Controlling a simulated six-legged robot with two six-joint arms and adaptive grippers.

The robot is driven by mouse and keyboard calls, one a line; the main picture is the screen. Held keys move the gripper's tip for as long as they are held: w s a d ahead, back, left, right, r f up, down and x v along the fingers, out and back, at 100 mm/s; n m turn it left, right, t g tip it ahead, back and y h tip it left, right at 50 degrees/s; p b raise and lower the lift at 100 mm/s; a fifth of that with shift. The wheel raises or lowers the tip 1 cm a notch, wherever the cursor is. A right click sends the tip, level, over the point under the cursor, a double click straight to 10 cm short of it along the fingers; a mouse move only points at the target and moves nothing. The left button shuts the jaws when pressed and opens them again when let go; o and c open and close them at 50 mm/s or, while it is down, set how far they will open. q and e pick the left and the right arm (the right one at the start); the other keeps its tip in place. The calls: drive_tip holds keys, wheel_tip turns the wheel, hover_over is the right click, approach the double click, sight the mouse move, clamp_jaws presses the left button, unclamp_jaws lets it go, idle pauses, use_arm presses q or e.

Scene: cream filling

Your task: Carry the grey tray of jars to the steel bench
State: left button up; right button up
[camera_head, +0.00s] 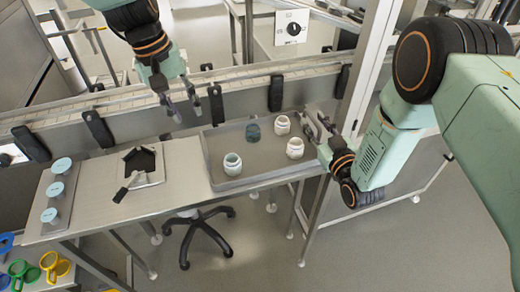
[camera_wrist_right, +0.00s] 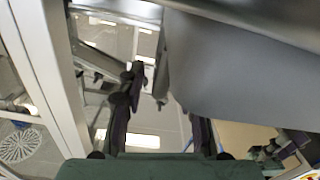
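The grey tray (camera_head: 257,183) sits level at the right end of a steel-topped bench (camera_head: 190,172). It holds three whitish jars (camera_head: 282,125), (camera_head: 295,148), (camera_head: 232,164) and a dark teal jar (camera_head: 253,132), all upright. My left gripper (camera_head: 187,116) is open and empty, above and behind the tray's left back corner. My right gripper (camera_head: 318,125) is at the tray's right edge with its fingers apart. In the right wrist view the grey tray (camera_wrist_right: 240,75) fills the upper right and partly hides one finger of the right gripper (camera_wrist_right: 160,120). I cannot tell whether they touch.
A conveyor with a steel side wall (camera_head: 130,125) runs behind the bench. A pale upright post (camera_head: 372,65) stands near my right arm.

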drive_tip(key=shift+s+d+f, duration=0.1)
drive_tip(key=shift+s+d, duration=0.05)
drive_tip(key=shift+s, duration=0.2)
drive_tip(key=v, duration=1.1)
drive_tip(key=shift+s, duration=0.2)
drive_tip(key=shift+w, duration=0.1)
